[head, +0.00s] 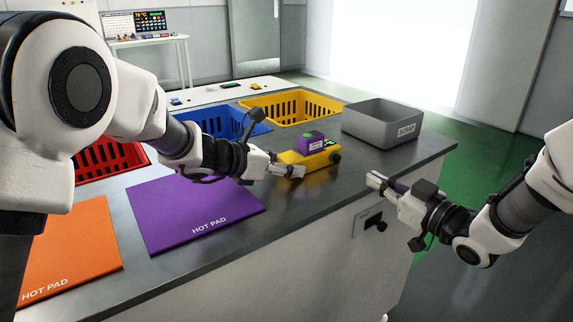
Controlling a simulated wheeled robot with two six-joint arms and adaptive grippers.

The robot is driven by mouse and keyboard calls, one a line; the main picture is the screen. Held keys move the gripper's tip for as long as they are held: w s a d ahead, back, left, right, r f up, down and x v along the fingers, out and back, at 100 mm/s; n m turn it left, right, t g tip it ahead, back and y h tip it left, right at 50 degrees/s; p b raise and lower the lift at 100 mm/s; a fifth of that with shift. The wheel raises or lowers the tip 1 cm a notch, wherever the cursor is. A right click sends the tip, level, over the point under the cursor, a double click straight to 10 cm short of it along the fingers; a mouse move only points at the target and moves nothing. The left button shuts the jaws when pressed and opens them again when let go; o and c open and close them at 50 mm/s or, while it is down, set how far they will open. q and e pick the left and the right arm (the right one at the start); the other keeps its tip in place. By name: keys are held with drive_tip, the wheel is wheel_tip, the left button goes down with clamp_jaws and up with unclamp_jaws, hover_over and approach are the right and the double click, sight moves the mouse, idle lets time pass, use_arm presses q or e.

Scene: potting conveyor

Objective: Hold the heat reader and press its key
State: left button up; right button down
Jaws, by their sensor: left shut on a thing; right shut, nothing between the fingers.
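The heat reader (318,162) appears to be the yellow device with a dark round end, near the front edge of the grey counter. A small purple block with a green top (312,143) shows at its upper side; I cannot tell whether it is part of the reader or a separate thing. My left gripper (291,171) is shut on the reader's near left side, and its fingers hide part of it. My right gripper (374,180) is shut and empty, to the right of the reader and apart from it, by the counter's front edge. The reader's key cannot be made out.
A purple hot pad (190,215) and an orange hot pad (75,250) lie at the left. Red (103,158), blue (220,121) and yellow (290,107) crates and a grey scrap bin (380,122) stand behind. The counter (400,160) is bare right of the reader.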

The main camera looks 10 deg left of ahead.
idle(0.4)
drive_tip(key=s+a+r+n+g+y, duration=0.2)
drive_tip(key=a+n+g+y, duration=0.15)
drive_tip(key=n+g, duration=0.55)
drive_tip(key=d+n+g+h, duration=0.1)
drive_tip(key=n, duration=0.3)
drive_tip(key=w+d+f+n, duration=0.1)
drive_tip(key=d+n, duration=0.1)
drive_tip(key=n, duration=0.2)
drive_tip(key=d+n+g+h, duration=0.1)
drive_tip(key=n, duration=0.2)
drive_tip(key=shift+w+d+f+n+g+h, duration=0.25)
drive_tip(key=shift+d+n+g+h, duration=0.05)
drive_tip(key=shift+d+n+h, duration=0.1)
